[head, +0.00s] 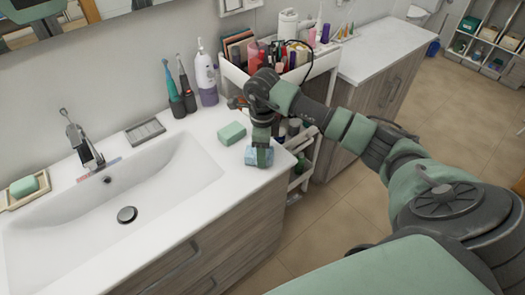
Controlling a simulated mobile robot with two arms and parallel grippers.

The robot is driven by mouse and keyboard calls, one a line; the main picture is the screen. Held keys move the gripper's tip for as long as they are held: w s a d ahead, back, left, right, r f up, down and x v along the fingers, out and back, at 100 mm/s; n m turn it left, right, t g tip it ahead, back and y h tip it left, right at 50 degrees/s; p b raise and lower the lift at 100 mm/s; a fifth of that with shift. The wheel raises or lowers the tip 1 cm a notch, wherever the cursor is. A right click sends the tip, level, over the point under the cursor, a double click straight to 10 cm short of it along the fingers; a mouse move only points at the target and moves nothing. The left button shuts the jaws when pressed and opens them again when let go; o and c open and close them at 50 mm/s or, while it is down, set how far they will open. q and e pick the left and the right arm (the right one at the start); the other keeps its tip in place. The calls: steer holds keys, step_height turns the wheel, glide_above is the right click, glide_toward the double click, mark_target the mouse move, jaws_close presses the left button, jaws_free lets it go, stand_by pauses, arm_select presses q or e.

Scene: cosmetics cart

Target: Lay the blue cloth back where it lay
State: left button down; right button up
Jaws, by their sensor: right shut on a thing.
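A light blue cloth (251,157) is at the right end of the white sink counter, near its front corner. My right gripper (260,147) points down and is shut on the cloth, with the cloth showing on both sides of the fingers. The cloth is at or just above the counter surface; I cannot tell if it touches. My left gripper is not in view.
A green block (232,133) lies just behind the cloth. A pump bottle (206,78) and electric toothbrushes (186,90) stand by the wall. A crowded cosmetics cart (322,66) stands right of the counter. The sink basin (150,190) lies left.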

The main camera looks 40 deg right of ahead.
steer(key=o, duration=1.2)
steer(key=shift+f, duration=0.1)
steer(key=shift+r+p, duration=0.25)
steer(key=shift+p, duration=0.05)
steer(key=shift+r+b, duration=0.3)
steer(key=shift+b, duration=0.05)
step_height(320, 180, up, 11)
steer(key=b, duration=0.3)
steer(key=shift+r, duration=0.15)
